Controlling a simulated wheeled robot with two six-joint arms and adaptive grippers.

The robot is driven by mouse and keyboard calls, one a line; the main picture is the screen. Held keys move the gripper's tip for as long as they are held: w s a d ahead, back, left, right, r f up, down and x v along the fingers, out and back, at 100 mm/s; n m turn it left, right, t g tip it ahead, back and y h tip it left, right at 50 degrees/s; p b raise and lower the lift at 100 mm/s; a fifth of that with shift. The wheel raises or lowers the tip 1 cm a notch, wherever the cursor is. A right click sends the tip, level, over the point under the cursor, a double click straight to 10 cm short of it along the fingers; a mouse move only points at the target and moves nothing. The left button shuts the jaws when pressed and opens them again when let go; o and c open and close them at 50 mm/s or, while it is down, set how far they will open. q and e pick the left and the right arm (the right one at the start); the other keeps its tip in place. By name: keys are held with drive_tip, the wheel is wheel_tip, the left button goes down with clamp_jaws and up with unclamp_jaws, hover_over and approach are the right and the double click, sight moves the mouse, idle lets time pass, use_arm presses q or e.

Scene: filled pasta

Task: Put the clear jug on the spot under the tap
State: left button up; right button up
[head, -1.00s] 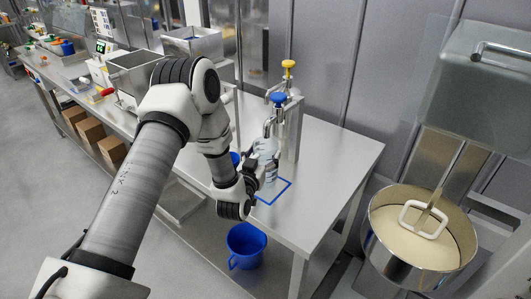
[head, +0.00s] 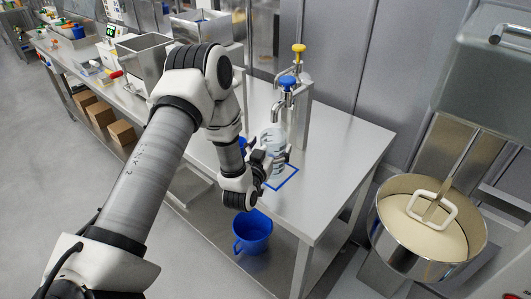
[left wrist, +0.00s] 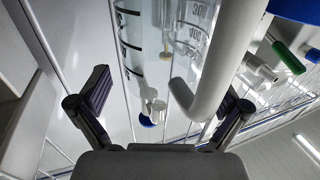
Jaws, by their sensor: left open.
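The clear jug (head: 272,138) stands upright under the tap (head: 280,108), with its base at the blue square outline (head: 288,179) on the steel table. The gripper partly hides the base, so I cannot tell exactly how it sits within the outline. My left gripper (head: 268,165) is open around the lower part of the jug. In the left wrist view its fingers (left wrist: 163,100) are spread wide, with the jug's marked clear wall (left wrist: 130,50) between and beyond them. A thick pale curved bar, which looks like the jug's handle (left wrist: 215,75), lies between the fingers. My right gripper is not visible.
The tap post has blue (head: 288,81) and yellow (head: 298,48) knobs. A blue bucket (head: 253,232) stands below the table. A steel mixer bowl (head: 425,225) is at right. The table's right part (head: 350,145) is clear. A steel hopper (head: 145,62) stands at left.

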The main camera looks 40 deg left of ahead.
use_arm(q)
drive_tip(key=b+v, duration=0.4)
drive_tip(key=v, duration=0.8)
drive_tip(key=d+f+g+h, duration=0.1)
drive_tip(key=f, duration=0.2)
drive_tip(key=s+d+f+m+g, duration=0.1)
drive_tip(key=f, duration=0.2)
drive_tip(key=d+f+g+h, duration=0.1)
drive_tip(key=d+f, duration=0.1)
drive_tip(key=f, duration=0.1)
drive_tip(key=shift+s+f+g+h, duration=0.1)
drive_tip(key=shift+s+g+h, duration=0.15)
drive_tip(key=shift+g+h, duration=0.05)
drive_tip(key=s+d+f+m+g+h, duration=0.1)
drive_tip(key=s+d+f+g, duration=0.1)
drive_tip(key=s+f+g, duration=0.3)
drive_tip(key=s+d+f+g+h, duration=0.1)
drive_tip(key=s+d+f+g, duration=0.2)
drive_tip(key=f, duration=0.5)
drive_tip(key=s+d+f+g, duration=0.1)
drive_tip(key=s+f+g, duration=0.2)
drive_tip(key=s, duration=0.4)
drive_tip(key=s+d+f+g, duration=0.1)
drive_tip(key=s+f+g, duration=0.1)
drive_tip(key=s, duration=0.6)
drive_tip(key=shift+f+g, duration=0.4)
drive_tip(key=shift+f, duration=0.05)
